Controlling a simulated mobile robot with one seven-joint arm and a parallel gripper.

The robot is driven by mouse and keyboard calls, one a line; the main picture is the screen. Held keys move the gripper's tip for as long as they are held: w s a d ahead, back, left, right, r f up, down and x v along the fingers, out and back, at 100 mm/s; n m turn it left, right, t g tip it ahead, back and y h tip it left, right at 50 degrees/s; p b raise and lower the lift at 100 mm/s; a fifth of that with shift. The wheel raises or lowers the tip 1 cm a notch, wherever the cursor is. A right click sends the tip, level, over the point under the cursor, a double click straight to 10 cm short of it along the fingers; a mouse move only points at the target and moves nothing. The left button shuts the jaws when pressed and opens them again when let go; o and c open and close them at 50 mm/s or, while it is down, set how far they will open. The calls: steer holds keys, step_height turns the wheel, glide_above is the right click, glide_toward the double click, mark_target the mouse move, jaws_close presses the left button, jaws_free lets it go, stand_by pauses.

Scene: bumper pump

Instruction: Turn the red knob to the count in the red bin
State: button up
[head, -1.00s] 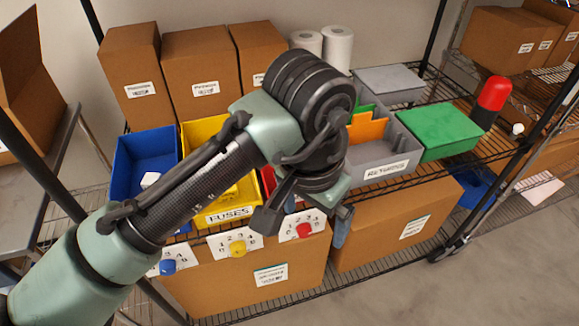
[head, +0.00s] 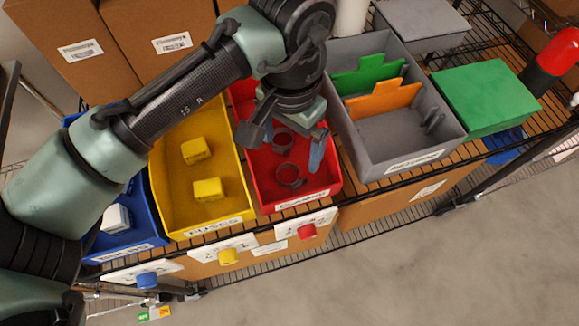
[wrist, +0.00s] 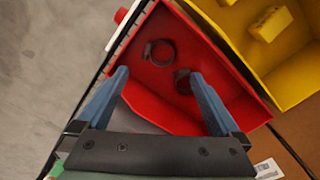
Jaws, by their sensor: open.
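The red bin (head: 326,184) stands on the shelf between the yellow bin and the grey one. Two dark ring clamps (head: 290,176) lie in it; they also show in the wrist view (wrist: 158,52). My gripper (head: 291,143) hangs over the red bin, open and empty, with its blue fingers apart (wrist: 159,75). My arm hides the bin's back part in the head view. The red knob (head: 306,231) sits on a white dial plate (head: 318,221) below the bin's front edge. The dial's numbers and the knob's setting are too small to read.
The yellow bin (head: 167,208) holds two yellow blocks, with a yellow knob (head: 228,256) below. The blue bin (head: 151,238) has a blue knob (head: 147,280). A grey returns bin (head: 376,165) and a green box (head: 486,99) stand right. Floor in front is clear.

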mark_target(292, 174)
steer(key=f, duration=0.4)
steer(key=f+b, duration=0.1)
steer(key=f, duration=0.3)
steer(key=shift+d+f, duration=0.2)
steer(key=shift+f, duration=0.15)
steer(key=c, duration=1.3)
